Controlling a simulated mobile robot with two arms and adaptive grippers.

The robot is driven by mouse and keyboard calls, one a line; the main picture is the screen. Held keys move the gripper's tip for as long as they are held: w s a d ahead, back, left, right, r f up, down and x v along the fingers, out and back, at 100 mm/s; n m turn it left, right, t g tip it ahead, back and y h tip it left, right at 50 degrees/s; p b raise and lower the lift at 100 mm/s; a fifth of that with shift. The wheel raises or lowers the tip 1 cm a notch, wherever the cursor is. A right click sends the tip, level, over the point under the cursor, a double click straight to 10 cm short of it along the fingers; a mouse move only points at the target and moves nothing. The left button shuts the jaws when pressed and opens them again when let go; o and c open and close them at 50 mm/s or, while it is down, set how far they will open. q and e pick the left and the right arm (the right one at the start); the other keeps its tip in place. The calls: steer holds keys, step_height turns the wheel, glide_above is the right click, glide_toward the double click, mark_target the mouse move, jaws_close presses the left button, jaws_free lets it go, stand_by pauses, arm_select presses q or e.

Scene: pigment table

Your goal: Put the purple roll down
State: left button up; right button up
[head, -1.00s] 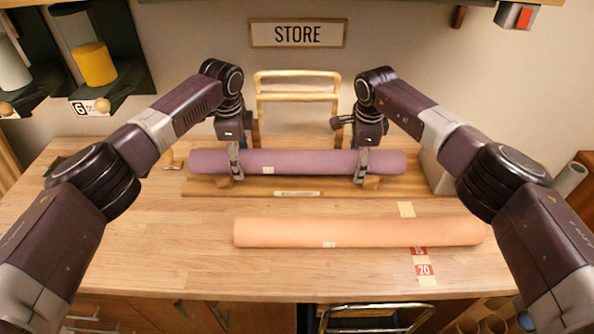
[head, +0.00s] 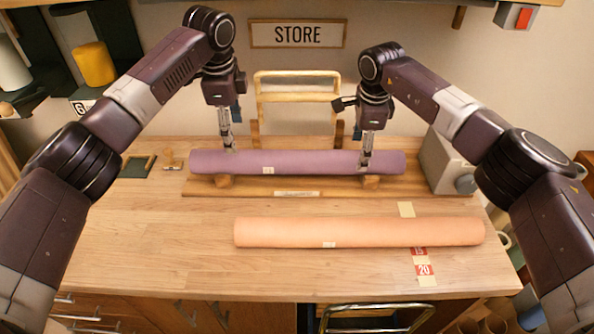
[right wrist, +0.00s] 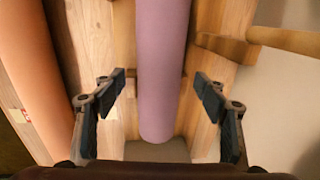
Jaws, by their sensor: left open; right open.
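The purple roll (head: 300,162) lies level across the wooden supports of a low wooden stand (head: 255,190) at the back of the table. My left gripper (head: 229,146) is open just above the roll's left part. My right gripper (head: 366,163) is open at the roll's right part. In the right wrist view the purple roll (right wrist: 162,70) runs between the spread fingers of my right gripper (right wrist: 160,95), with a gap on both sides.
A peach roll (head: 360,232) lies in front on the table (head: 150,250), near red-numbered marks (head: 424,270). A grey box (head: 445,165) stands at the back right. A wooden frame (head: 297,77) stands behind the stand under the STORE sign (head: 297,33). The table's front left is clear.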

steer(key=r, duration=0.4)
steer(key=s+r, duration=0.1)
steer(key=r, duration=0.1)
steer(key=shift+r, duration=0.2)
steer(key=shift+s, duration=0.1)
